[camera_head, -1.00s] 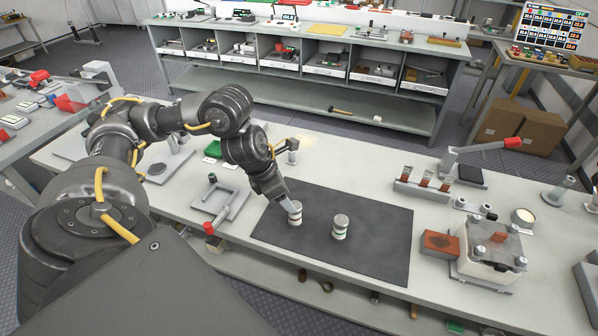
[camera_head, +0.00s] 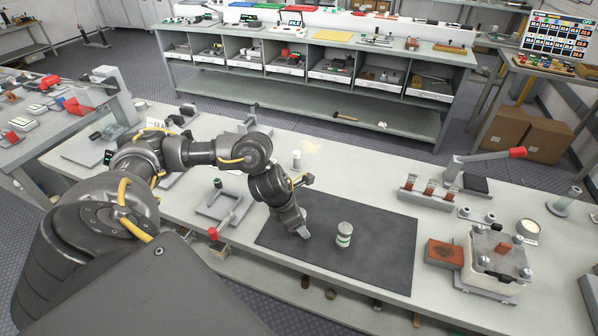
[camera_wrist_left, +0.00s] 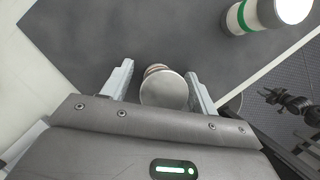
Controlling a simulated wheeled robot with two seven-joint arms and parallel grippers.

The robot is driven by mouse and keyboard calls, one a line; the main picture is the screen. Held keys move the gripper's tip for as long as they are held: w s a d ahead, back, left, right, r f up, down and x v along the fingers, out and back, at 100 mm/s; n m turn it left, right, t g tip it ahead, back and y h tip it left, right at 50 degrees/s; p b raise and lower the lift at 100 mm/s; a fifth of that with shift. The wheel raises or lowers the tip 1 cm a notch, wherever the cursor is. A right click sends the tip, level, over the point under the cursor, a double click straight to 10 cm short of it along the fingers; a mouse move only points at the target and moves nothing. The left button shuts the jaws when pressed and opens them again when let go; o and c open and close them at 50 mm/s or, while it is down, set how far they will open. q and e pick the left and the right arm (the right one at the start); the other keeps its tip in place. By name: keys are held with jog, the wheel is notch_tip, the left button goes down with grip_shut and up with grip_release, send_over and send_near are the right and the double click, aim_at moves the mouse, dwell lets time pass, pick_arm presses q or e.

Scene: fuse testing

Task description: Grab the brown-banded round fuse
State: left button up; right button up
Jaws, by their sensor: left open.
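The brown-banded round fuse (camera_wrist_left: 164,91) stands between my left gripper's fingers in the left wrist view. Its pale round top faces the camera and a bit of brownish band shows behind it. My left gripper (camera_wrist_left: 158,82) is open, with one finger on each side of the fuse; I cannot tell whether either touches it. In the head view my left gripper (camera_head: 302,232) is low over the dark mat (camera_head: 380,250) and hides this fuse. A green-banded round fuse (camera_head: 344,235) stands upright to the right; it also shows in the left wrist view (camera_wrist_left: 250,15). My right gripper is not in view.
A grey tray (camera_head: 222,206) with a red-ended tool lies left of the mat. A brown block (camera_head: 444,253) and a clamp fixture (camera_head: 497,262) stand to the right. A small pale cylinder (camera_head: 297,159) stands behind the mat. The mat's right part is clear.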

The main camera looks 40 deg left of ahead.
pick_arm(q)
jog(key=shift+c, duration=0.3)
jog(key=c, duration=1.1)
jog(key=shift+r, duration=0.1)
